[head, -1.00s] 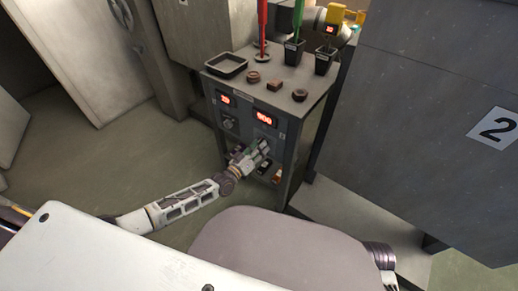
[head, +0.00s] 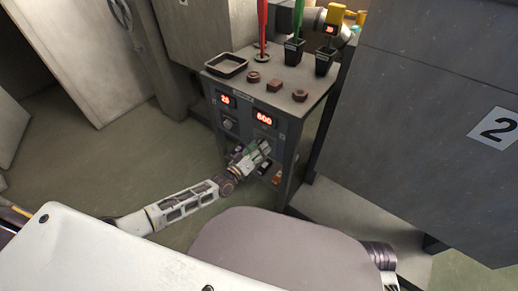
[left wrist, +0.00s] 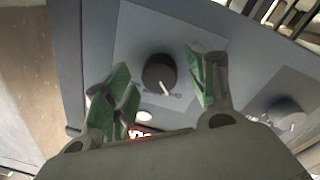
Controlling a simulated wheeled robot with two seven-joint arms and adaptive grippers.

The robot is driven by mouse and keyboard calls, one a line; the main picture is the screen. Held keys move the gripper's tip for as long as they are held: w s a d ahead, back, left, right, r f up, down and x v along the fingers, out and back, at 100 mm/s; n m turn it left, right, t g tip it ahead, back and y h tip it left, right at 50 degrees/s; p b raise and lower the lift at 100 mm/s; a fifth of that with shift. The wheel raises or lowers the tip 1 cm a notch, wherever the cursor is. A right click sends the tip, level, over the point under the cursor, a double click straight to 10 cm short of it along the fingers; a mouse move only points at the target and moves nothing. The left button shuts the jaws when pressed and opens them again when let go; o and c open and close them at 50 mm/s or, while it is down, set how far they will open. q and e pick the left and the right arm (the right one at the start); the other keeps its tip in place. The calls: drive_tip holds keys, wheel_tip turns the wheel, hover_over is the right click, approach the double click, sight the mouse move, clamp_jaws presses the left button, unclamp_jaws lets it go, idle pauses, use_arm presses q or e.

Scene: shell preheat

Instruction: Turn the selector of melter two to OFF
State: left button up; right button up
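The melter cabinet's front panel (head: 244,113) has two lit red displays, the left one (head: 226,100) showing about 20 and the right one (head: 264,120) about 800. A round selector knob (head: 229,124) sits below the left display. My left gripper (head: 262,149) is at the panel's right half, below the right display, and hides the selector there. In the left wrist view a dark selector knob (left wrist: 159,72) with a white pointer lies between the open, green-padded fingers (left wrist: 162,85). Gaps show on both sides of it. Its label is too small to read. My right gripper is not in view.
A second knob (left wrist: 286,114) is at the right of the left wrist view. On the cabinet top are a black tray (head: 226,65), several brown pieces (head: 274,85) and dark holders (head: 294,52) with coloured handles. A large grey cabinet marked 2 (head: 430,110) stands to the right.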

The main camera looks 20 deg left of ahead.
use_arm(q)
drive_tip(key=shift+s, duration=0.1)
drive_tip(key=v, duration=1.1)
drive_tip(key=shift+s+a, duration=0.2)
drive_tip(key=shift+s, duration=0.2)
idle(0.5)
idle(0.6)
